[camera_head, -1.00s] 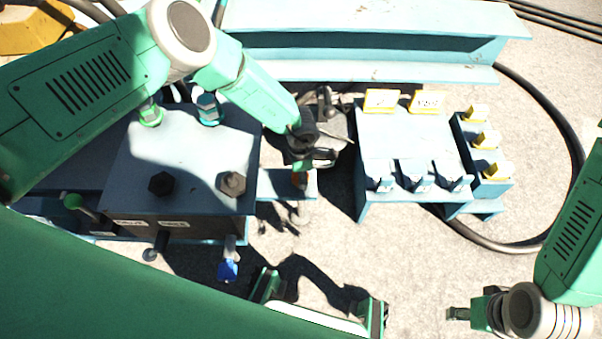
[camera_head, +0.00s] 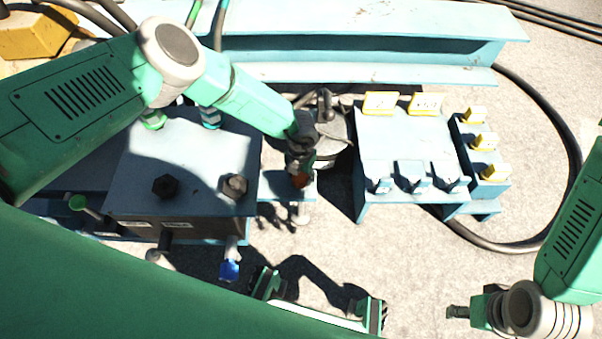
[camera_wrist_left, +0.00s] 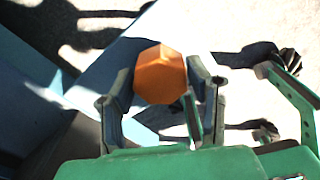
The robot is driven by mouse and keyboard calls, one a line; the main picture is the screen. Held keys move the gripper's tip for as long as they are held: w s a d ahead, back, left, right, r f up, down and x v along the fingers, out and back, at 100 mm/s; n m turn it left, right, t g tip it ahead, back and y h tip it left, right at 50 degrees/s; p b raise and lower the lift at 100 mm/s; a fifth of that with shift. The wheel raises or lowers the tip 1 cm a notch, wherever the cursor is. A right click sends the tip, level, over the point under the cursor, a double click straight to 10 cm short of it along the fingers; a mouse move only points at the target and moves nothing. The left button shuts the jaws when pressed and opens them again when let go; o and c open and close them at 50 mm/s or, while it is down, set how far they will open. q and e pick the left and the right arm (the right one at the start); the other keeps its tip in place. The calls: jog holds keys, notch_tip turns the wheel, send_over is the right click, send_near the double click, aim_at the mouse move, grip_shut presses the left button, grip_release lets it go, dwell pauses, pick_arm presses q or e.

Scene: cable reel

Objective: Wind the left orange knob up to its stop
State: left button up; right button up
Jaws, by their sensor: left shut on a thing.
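The orange knob (camera_head: 299,181) sits on a light-blue bracket to the right of the large blue box. It also shows as a faceted orange piece (camera_wrist_left: 160,75) in the left wrist view. My left gripper (camera_head: 300,168) comes down over the knob from above and is shut on it. In the left wrist view its fingers (camera_wrist_left: 158,100) stand on either side of the knob. The fingers partly cover the knob in the head view. My right gripper (camera_head: 459,313) is at the lower right, away from the fixtures, and its jaw opening cannot be made out.
The blue box (camera_head: 195,165) with dark bolts stands left of the knob. A blue-tipped handle (camera_head: 229,270) sticks out at its front. A dark round part (camera_head: 332,135) is close behind the gripper. A blue stand (camera_head: 405,140) with yellow labels is to the right.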

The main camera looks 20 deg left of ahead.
pick_arm(q)
jog(key=n, duration=0.2)
jog(key=n+p, duration=0.1)
jog(key=shift+s+a+n, duration=0.15)
jog(key=shift+s+n, duration=0.05)
jog(key=shift+n, duration=0.2)
jog(key=n+p, duration=0.1)
jog(key=n, duration=0.2)
jog(key=shift+n, duration=0.3)
jog(key=n+p, duration=0.2)
jog(key=n, duration=0.2)
jog(key=shift+s, duration=0.1)
jog(key=shift+d+f+n+p, duration=0.15)
jog(key=shift+n+p, duration=0.2)
jog(key=shift+n, duration=0.6)
jog(key=shift+d+r+n+p, duration=0.1)
jog(key=shift+n+p, duration=0.2)
jog(key=shift+n, duration=0.65)
jog(key=o, duration=1.1)
jog(key=shift+w, duration=0.2)
